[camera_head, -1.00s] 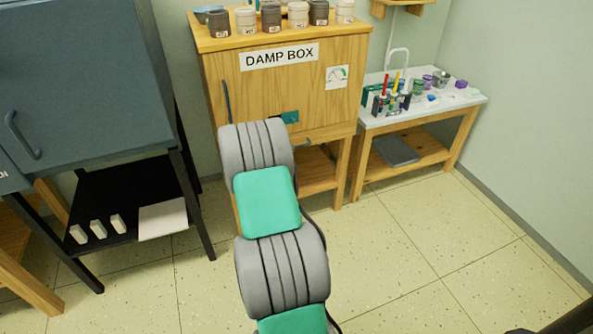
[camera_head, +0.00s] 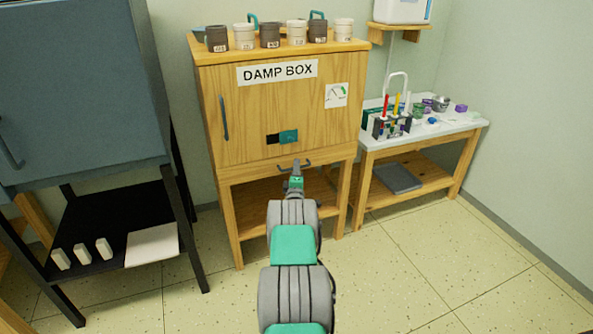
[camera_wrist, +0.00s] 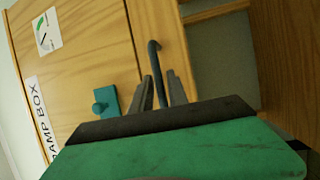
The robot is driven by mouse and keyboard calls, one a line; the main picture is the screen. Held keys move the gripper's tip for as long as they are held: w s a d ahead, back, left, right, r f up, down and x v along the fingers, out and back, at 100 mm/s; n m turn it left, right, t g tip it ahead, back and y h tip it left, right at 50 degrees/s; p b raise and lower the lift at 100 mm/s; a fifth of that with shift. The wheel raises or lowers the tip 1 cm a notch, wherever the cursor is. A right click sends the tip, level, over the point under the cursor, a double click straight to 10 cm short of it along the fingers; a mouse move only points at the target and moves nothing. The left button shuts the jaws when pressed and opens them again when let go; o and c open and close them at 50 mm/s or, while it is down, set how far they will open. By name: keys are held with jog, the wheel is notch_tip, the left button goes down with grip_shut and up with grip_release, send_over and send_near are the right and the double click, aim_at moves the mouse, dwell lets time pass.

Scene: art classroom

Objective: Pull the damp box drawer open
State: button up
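The damp box (camera_head: 235,80) is a wooden cabinet with a lettered sign. Its shallow drawer (camera_head: 245,172) sits below the door and looks shut. The dark drawer handle (camera_head: 309,163) is a bar on its front; the bar also shows in the wrist view (camera_wrist: 154,58). My gripper (camera_head: 296,172) is at this handle. In the wrist view, the two fingers of my gripper (camera_wrist: 160,88) stand apart, with the bar between them. I cannot tell whether they touch it. The handle's near end is hidden by my gripper.
The door has its own upright handle (camera_head: 223,118) and a teal slider (camera_head: 288,137) beside a dark slot. Several lidded jars (camera_head: 296,33) stand on top. A dark cabinet (camera_head: 80,90) is at left, a low table (camera_head: 430,128) at right. The floor (camera_head: 400,260) in front is clear.

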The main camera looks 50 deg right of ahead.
grip_shut()
dwell(1.4)
